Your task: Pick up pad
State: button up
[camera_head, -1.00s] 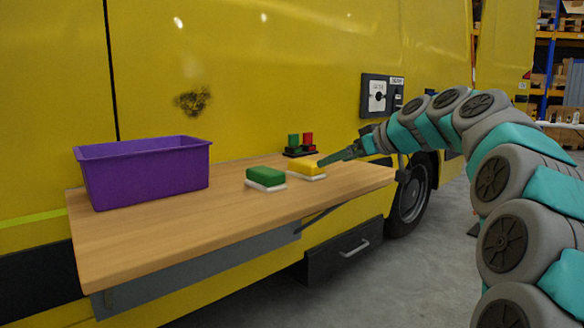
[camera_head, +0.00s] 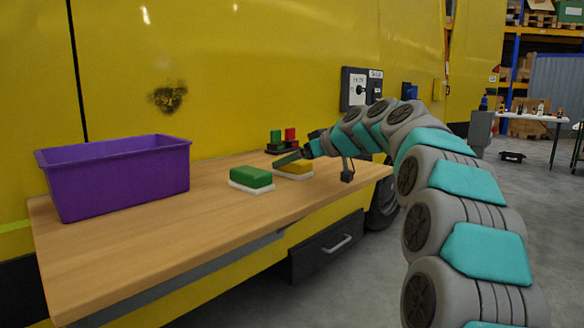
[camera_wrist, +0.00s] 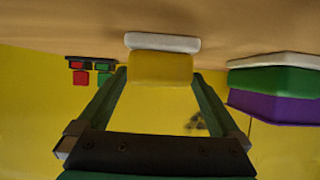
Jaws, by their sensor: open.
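A yellow pad with a white base (camera_head: 295,168) lies on the wooden table (camera_head: 150,235). A green pad with a white base (camera_head: 251,178) lies to its left, closer to the camera. My gripper (camera_head: 284,160) is at the yellow pad, its green fingers partly covering it in the head view. In the wrist view, which looks upside down, my gripper (camera_wrist: 160,76) is open, and the yellow pad (camera_wrist: 161,68) shows between the fingertips. I cannot tell whether the fingers touch it. The green pad (camera_wrist: 275,80) is off to the right there.
A purple bin (camera_head: 118,180) stands at the table's left. A small black rack with green and red items (camera_head: 283,142) stands behind the yellow pad. The yellow vehicle wall (camera_head: 230,70) rises along the table's back. The table's front middle is clear.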

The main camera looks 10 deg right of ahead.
jog(key=shift+w+a+f, duration=0.15)
jog(key=shift+w+a, duration=0.05)
jog(key=shift+w, duration=0.1)
jog(key=c, duration=1.4)
